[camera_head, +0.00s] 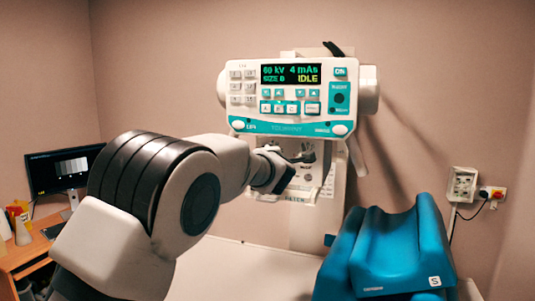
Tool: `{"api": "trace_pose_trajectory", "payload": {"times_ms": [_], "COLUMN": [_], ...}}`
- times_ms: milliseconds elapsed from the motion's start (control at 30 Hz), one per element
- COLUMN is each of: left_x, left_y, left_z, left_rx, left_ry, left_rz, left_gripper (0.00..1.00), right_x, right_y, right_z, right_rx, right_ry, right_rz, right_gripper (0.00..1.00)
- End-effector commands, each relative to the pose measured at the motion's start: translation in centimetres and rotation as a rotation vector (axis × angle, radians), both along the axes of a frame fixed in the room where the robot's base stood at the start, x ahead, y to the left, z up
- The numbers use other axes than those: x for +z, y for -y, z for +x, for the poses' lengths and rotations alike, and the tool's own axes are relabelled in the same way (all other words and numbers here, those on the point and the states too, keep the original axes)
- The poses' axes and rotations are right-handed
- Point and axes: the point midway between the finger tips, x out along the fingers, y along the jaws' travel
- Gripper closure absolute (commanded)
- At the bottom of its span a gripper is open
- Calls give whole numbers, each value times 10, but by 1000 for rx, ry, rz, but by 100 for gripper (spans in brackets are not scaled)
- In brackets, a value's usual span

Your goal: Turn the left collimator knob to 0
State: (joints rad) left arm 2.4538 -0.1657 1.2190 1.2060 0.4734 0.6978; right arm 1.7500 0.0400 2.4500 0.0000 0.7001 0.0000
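The X-ray head's control panel (290,100) faces me at the upper middle. Its display (290,74) appears to read "60 kV 4 mAs", "SIZE 0" and "IDLE", though the size digit is small and hard to read. The collimator (308,187) is the pale housing below the panel, with a "FILTER" label low on its front. My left arm reaches in from the left. My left gripper (279,172) is at the left part of the collimator front and covers it. I cannot make out the left knob, the finger opening, or whether they touch. My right gripper is out of view.
A blue cradle-shaped support (388,250) marked "S" stands at the lower right. A pale tabletop (240,272) lies below the collimator. A desk with a monitor (62,168) is at the left. A wall box (461,184) and a red switch are at the right.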

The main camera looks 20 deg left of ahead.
Motion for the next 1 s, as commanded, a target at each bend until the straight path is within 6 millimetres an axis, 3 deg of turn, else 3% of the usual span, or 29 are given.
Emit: {"api": "trace_pose_trajectory", "payload": {"times_ms": [567, 600, 667, 1000], "left_x": [1, 1, 1, 1], "left_y": [0, 0, 0, 1], "left_z": [0, 0, 0, -3], "left_rx": [0, 0, 0, 0], "left_ry": [-1, 0, 0, 0], "left_rz": [-41, -41, -40, -39], "left_gripper": [97, 55, 38, 38], "right_x": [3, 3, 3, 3], "right_y": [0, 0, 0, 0], "right_z": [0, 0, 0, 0], "right_rx": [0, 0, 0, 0], "right_ry": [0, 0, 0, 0], "right_rz": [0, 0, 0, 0], "right_gripper": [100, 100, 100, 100]}}
